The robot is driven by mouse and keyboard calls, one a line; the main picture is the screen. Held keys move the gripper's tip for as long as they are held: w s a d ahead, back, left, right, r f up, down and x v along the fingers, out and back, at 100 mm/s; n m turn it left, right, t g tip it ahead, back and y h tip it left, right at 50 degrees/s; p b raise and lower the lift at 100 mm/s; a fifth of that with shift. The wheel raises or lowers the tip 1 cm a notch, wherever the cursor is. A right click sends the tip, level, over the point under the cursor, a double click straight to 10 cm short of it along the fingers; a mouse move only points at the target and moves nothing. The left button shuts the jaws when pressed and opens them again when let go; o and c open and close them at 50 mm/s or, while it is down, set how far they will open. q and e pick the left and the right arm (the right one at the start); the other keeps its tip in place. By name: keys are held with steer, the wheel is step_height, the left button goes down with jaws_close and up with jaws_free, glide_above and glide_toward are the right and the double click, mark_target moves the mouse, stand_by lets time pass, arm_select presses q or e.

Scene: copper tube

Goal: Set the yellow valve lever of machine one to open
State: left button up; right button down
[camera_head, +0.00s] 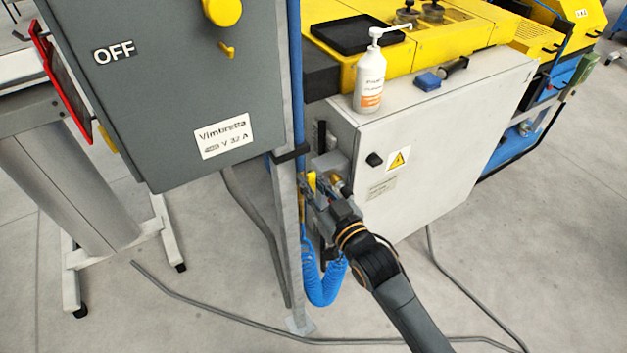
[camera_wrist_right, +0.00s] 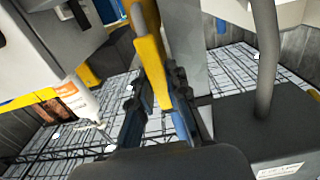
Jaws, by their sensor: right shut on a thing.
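The yellow valve lever (camera_head: 312,182) is on the side of the pale grey machine cabinet, beside a brass fitting (camera_head: 336,181). My right gripper (camera_head: 314,194) reaches in from the lower right and is at the lever. In the right wrist view the yellow lever (camera_wrist_right: 152,62) runs down between the two fingers of my right gripper (camera_wrist_right: 156,95), which is shut on it. The exact turn of the valve body is hidden behind the gripper. My left gripper is in neither view.
A dark grey box marked OFF (camera_head: 150,110) hangs close on the left, on a thin post (camera_head: 290,240). A blue coiled hose (camera_head: 325,285) hangs below the gripper. A white pump bottle (camera_head: 370,80) stands on the cabinet (camera_head: 430,150). Grey cables lie on the floor.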

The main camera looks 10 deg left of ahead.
steer(key=shift+f, duration=0.1)
stand_by(0.3)
steer(key=c, duration=1.3)
jaws_free()
steer(key=v, duration=1.2)
steer(key=shift+a, duration=0.1)
